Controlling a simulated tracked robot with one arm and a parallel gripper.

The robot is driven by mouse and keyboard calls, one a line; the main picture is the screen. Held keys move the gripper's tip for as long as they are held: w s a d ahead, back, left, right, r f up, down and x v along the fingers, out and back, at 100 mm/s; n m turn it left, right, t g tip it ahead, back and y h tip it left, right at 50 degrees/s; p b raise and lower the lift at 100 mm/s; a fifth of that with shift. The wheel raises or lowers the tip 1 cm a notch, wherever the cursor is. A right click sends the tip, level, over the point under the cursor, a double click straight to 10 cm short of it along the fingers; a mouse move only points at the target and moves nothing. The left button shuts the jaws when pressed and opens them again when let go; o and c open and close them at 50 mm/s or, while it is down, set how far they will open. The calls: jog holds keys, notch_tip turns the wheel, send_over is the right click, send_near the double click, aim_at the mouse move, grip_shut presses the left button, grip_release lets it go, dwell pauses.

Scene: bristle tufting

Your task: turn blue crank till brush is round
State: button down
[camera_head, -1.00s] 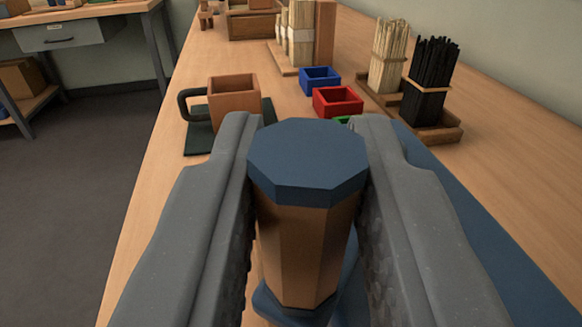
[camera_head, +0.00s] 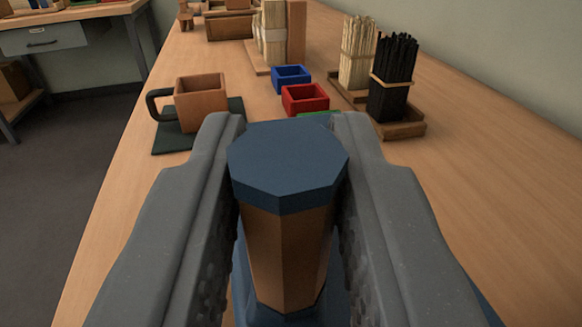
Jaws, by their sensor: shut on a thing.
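The crank's handle stands upright in the lower middle, with a blue octagonal cap (camera_head: 288,160) on a brown faceted grip (camera_head: 285,250). My gripper (camera_head: 288,190) is shut on this handle, one grey jaw on each side. Blue parts of the crank show below the handle, mostly hidden by it and my jaws. The brush is not in view, so I cannot tell its shape.
A brown square mug (camera_head: 201,103) stands on a dark green mat (camera_head: 172,140) at the left. Blue (camera_head: 291,78) and red (camera_head: 305,99) open boxes stand beyond the handle. Bundles of pale (camera_head: 358,52) and black bristles (camera_head: 392,80) stand at the right. The bench's right side is clear.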

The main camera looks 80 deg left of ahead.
jog(key=shift+r, duration=0.1)
jog(key=c, duration=1.3)
grip_release()
jog(key=d, duration=0.4)
jog(key=s+d, duration=0.1)
jog(key=d, duration=0.4)
jog(key=s+d+b, duration=0.1)
jog(key=d, duration=0.3)
jog(key=shift+s+d, duration=0.2)
jog(key=shift+d, duration=0.1)
